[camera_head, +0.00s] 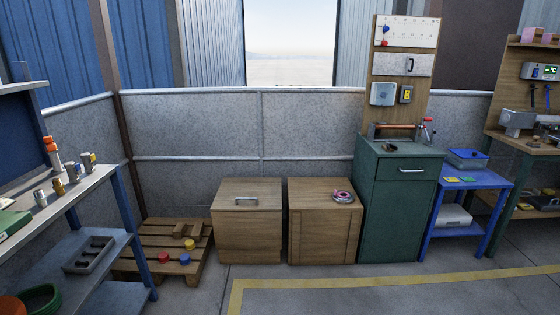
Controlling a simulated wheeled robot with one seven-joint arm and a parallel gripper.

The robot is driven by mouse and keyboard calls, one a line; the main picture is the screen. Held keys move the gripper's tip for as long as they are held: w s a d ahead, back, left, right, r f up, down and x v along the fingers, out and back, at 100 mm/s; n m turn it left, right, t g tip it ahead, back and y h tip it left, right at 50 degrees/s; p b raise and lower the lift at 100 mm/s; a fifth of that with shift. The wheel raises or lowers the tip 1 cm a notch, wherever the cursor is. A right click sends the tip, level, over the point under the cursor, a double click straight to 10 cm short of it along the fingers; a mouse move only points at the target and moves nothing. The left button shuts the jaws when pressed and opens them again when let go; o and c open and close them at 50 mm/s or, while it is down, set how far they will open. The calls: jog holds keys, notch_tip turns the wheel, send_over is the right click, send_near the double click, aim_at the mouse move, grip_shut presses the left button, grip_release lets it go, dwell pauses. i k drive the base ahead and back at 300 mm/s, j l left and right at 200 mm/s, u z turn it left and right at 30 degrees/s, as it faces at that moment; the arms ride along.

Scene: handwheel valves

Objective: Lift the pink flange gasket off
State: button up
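A small pink ring, which looks like the flange gasket (343,193), lies on top of the right wooden box (308,191), near its right side. Something grey or whitish shows together with it, also ring-shaped. It is too small to tell whether the gasket lies on it or around it. My gripper is not in view, and nothing is seen touching the gasket.
A second wooden box (246,220) with a handle stands left. A green cabinet (392,215) stands close on the right, beside a blue table (475,178). A pallet (140,236) and a shelf (99,178) are at left. The front floor is clear.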

aim_at(336, 194)
jog(key=i+l, duration=0.1)
jog(key=i, duration=3.65)
jog(key=i+u, duration=0.3)
jog(key=i, duration=0.2)
